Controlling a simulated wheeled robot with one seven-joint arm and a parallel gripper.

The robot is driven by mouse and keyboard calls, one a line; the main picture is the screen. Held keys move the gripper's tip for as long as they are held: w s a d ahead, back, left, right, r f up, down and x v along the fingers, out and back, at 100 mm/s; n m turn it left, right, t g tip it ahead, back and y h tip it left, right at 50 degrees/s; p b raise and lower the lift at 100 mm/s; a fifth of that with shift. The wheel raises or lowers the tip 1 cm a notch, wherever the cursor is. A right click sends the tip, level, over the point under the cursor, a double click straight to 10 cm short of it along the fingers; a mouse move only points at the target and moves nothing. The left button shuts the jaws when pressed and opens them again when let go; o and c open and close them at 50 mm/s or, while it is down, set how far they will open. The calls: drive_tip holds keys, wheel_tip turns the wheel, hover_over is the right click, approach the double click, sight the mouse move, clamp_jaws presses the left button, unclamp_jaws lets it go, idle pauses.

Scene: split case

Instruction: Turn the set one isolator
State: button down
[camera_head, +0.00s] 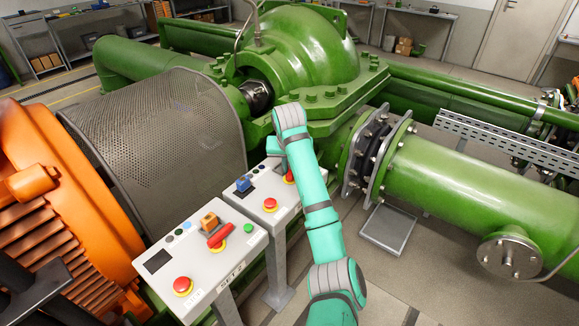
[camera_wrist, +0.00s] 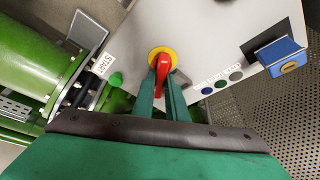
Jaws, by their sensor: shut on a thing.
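The isolator is a red handle (camera_wrist: 162,68) on a yellow disc (camera_wrist: 155,54), set in a light grey panel (camera_wrist: 205,35). In the wrist view my gripper (camera_wrist: 161,92) has its two green fingers closed on either side of the red handle. The handle lies roughly in line with the fingers. In the head view my arm reaches the farther panel (camera_head: 262,216), where a little of the red handle (camera_head: 289,177) shows beside it. My fingertips are hidden there by the arm. That panel's set label is not readable.
A nearer panel marked SET 2 (camera_head: 228,259) has its own red handle (camera_head: 219,236) and red button (camera_head: 183,285). The farther panel carries a blue block (camera_wrist: 280,55), a green button (camera_wrist: 116,79) and a red button (camera_head: 270,204). Green pump casing (camera_head: 300,45) stands close behind.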

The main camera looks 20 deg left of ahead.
drive_tip(key=m+h, duration=0.1)
drive_tip(key=m, duration=0.2)
drive_tip(key=shift+d+m, duration=0.1)
drive_tip(key=shift+m, duration=0.2)
drive_tip(key=shift+d+m+h, duration=0.25)
drive_tip(key=shift+m+h, duration=0.65)
drive_tip(key=shift+m, duration=0.9)
drive_tip(key=c, duration=1.8)
unclamp_jaws()
drive_tip(key=shift+o, duration=0.2)
